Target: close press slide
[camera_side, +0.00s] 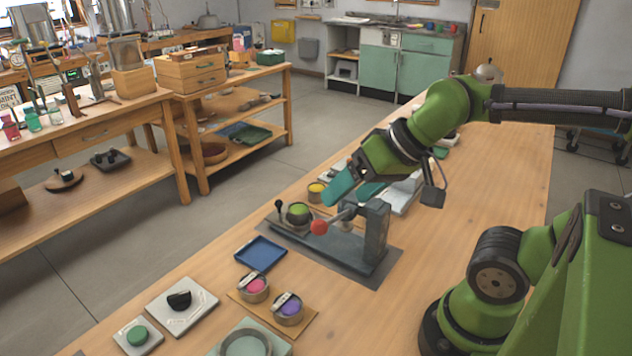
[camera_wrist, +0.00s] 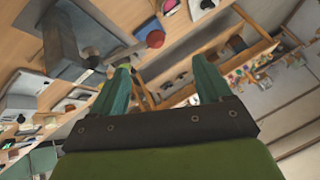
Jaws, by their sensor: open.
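A grey press (camera_side: 375,232) stands on a dark base plate on the wooden table in the side view. Its lever ends in a red ball (camera_side: 319,228). On the left end of the press sit a cup with a green top (camera_side: 298,211) and a small black knob (camera_side: 279,204); which part is the slide, I cannot tell for sure. My gripper (camera_side: 350,190) is above and behind the press, with teal fingers apart and nothing seen between them. In the wrist view, the open fingers (camera_wrist: 161,68) show below the red ball (camera_wrist: 155,39), with the press post (camera_wrist: 60,38) to the left.
A blue tray (camera_side: 261,253), a pink-topped cup (camera_side: 255,288) and a purple-topped cup (camera_side: 289,308) are in front of the press. A yellow-topped cup (camera_side: 316,191) and white items are behind it. The table's right side is mostly clear.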

